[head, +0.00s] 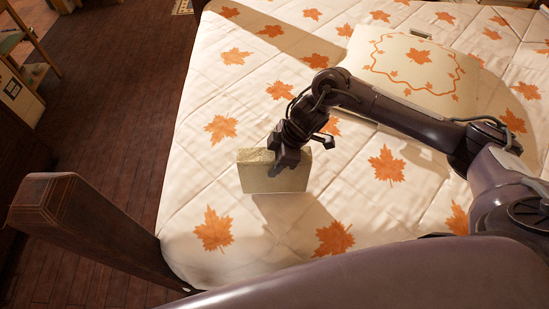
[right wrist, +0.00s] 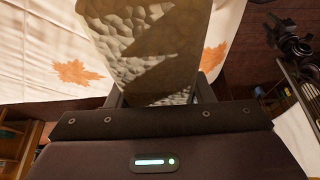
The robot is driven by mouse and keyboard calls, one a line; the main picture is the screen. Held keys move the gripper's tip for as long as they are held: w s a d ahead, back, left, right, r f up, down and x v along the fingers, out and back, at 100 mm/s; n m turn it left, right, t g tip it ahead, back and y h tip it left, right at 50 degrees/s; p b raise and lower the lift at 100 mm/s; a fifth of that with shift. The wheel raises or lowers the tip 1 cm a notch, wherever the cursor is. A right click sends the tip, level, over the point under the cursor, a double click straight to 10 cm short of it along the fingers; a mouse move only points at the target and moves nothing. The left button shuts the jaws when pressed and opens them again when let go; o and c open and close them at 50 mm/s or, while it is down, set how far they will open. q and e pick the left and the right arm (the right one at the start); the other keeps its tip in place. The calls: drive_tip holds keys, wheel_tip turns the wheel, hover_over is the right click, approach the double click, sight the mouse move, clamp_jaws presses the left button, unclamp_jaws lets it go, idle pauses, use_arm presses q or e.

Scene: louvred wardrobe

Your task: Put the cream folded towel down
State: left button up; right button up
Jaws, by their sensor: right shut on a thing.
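The cream folded towel (head: 262,181) is a pale textured block, upright on its long edge near the left part of the bed. My right gripper (head: 288,158) comes down from above and is shut on the towel's top edge. In the right wrist view, the towel (right wrist: 150,45) fills the space between the two fingers (right wrist: 160,92). Its shadow falls to the lower right on the quilt. I cannot tell whether its lower edge touches the bed. My left gripper is not in view.
The bed (head: 345,190) has a cream quilt with orange maple leaves and much free room around the towel. A matching pillow (head: 440,85) lies at the upper right. A dark wooden bed post (head: 60,205) stands at the lower left. Dark floor (head: 115,110) lies beyond.

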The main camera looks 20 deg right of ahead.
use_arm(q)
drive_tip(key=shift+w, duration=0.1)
use_arm(e)
drive_tip(key=shift+f, duration=0.1)
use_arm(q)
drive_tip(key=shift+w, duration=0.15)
use_arm(e)
drive_tip(key=o, duration=1.4)
drive_tip(key=shift+c, duration=0.2)
drive_tip(key=v, duration=1.2)
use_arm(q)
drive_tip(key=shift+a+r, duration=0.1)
